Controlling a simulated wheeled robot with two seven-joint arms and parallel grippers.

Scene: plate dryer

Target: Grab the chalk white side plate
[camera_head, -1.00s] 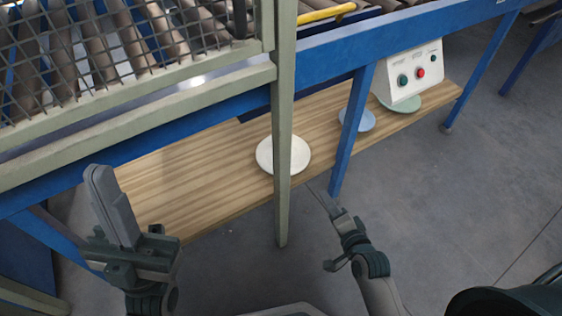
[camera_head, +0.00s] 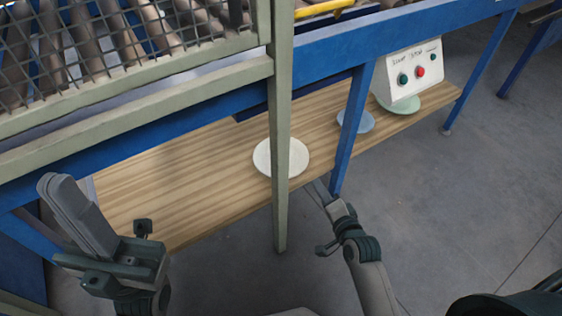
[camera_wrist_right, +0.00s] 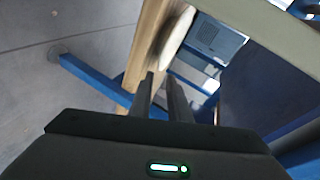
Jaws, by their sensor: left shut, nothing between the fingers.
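The chalk white side plate (camera_head: 298,157) lies flat on a wooden shelf (camera_head: 190,180). The green-grey upright post (camera_head: 281,110) crosses in front of its middle and hides a strip of it. In the right wrist view the plate (camera_wrist_right: 176,36) shows nearly edge-on beyond the fingers. My right gripper (camera_head: 315,186) is just right of and below the plate, near the shelf's front edge, apart from the plate. Its fingers (camera_wrist_right: 161,76) are separated by a narrow empty gap. My left gripper (camera_head: 58,186) is shut and empty at the lower left, away from the plate.
A blue plate (camera_head: 362,121) and a green plate (camera_head: 408,106) lie farther right on the shelf, beyond a blue leg (camera_head: 352,125). A control box (camera_head: 415,72) stands behind the green plate. The blue conveyor frame (camera_head: 350,45) overhangs the shelf. The floor in front is clear.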

